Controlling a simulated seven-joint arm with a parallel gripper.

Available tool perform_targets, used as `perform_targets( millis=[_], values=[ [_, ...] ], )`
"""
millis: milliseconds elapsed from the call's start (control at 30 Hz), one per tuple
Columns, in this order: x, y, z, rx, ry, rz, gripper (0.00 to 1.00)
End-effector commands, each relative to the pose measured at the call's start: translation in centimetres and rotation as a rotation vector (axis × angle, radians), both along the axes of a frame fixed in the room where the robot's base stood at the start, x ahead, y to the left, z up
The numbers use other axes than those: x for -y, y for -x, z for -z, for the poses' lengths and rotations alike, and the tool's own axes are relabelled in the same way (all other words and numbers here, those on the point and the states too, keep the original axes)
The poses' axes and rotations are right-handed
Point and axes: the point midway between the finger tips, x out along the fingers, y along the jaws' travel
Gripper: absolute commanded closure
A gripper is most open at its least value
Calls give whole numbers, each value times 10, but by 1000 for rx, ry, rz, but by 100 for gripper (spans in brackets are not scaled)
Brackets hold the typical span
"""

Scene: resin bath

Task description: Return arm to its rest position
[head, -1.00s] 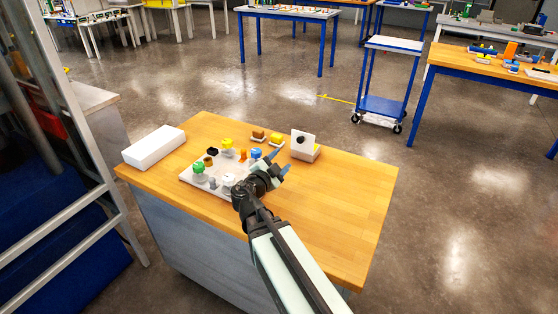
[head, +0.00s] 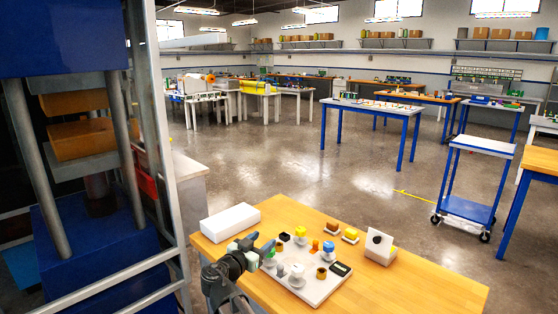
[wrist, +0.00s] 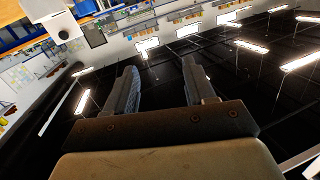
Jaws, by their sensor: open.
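My gripper (head: 262,250) is at the left front of the wooden-topped bench (head: 400,283) in the head view, over the near left edge of a pale tray (head: 318,293). In the wrist view my gripper (wrist: 160,88) has its two fingers apart with nothing between them. The wrist camera faces up toward the dark ceiling and its lamps. Part of the tray is hidden behind the gripper.
The tray carries several small coloured pieces. A white block (head: 230,222) lies at the bench's left edge. A white box with a dark round spot (head: 380,248) stands at the back right. A blue press (head: 75,180) in a metal frame stands at left. The bench's right part is clear.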

Motion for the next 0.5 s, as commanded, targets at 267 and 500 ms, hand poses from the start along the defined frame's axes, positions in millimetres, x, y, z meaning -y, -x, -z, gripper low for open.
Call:
perform_targets(
  millis=[267, 500],
  values=[
    [-143, 7, 87, -271, 246, -300, 46],
    [-209, 28, 160, -433, 413, -482, 46]
  ],
)
